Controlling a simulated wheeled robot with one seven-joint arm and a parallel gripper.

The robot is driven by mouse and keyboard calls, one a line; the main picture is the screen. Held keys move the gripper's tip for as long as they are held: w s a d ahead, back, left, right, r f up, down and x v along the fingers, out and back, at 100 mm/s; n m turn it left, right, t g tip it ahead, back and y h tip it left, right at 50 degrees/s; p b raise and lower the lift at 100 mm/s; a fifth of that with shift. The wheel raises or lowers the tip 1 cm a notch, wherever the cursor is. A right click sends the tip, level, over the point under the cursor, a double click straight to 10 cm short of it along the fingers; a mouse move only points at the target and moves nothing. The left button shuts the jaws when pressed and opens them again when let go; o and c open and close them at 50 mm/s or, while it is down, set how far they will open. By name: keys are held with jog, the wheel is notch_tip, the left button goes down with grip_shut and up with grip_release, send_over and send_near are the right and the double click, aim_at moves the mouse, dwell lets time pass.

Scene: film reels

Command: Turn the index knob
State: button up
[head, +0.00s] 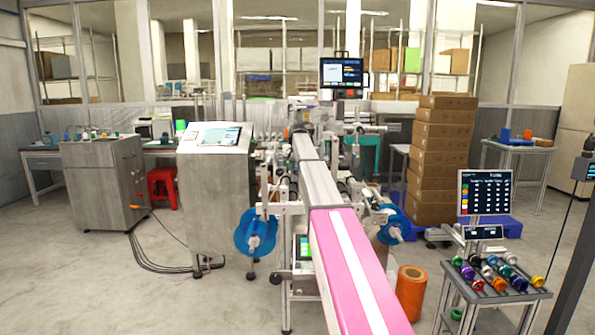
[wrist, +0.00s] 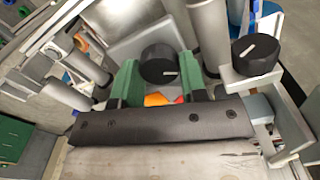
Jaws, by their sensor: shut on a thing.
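In the wrist view a round black knob (wrist: 159,64) with a short white mark on its top sits between the two green fingers of my gripper (wrist: 160,82). The fingers are shut on the knob's sides, and its lower side is partly hidden. A second black knob (wrist: 255,54), also with a white mark, stands apart to the right on a light bracket. No readable label tells which one is the index knob. In the head view neither the knobs nor my gripper can be made out.
In the wrist view, grey posts (wrist: 208,35) stand close to the fingers, and a small orange piece (wrist: 156,100) shows between them. In the head view a long machine with a pink, white-striped top (head: 335,245) runs down the middle. Blue reels (head: 256,232) flank it. Stacked cartons (head: 440,150) stand behind right.

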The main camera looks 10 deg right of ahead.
jog(key=n, duration=0.5)
jog(key=shift+n, duration=0.3)
jog(key=n, duration=0.5)
jog(key=shift+a+n, duration=0.1)
jog(key=shift+n, duration=0.2)
jog(key=o, duration=0.9)
jog(key=shift+r, duration=0.1)
notch_tip(320, 180, up, 11)
jog(key=shift+f, duration=0.15)
